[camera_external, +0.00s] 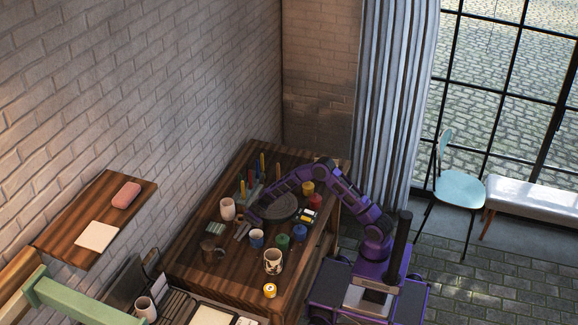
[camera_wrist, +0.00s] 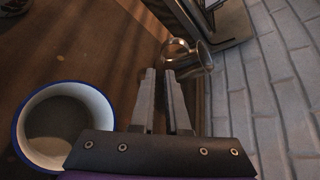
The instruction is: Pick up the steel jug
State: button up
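The steel jug (camera_wrist: 190,58) is a shiny metal vessel just beyond my fingertips in the wrist view, slightly right of them.
A blue-rimmed white mug (camera_wrist: 22,128) stands close on the left in the wrist view. A pale cup (camera_external: 227,209), paint pots (camera_external: 282,242) and a patterned mug (camera_external: 273,262) are nearby on the table (camera_external: 190,270). The brick wall (camera_wrist: 280,100) is close on the right.

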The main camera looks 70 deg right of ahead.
aim_at(221, 267)
jog(key=b+x, duration=0.1)
jog(key=x, duration=1.5)
jog(key=shift+r, duration=0.1)
jog(key=shift+c, duration=0.2)
grip_shut()
jog(key=shift+r, duration=0.2)
dwell(0.7)
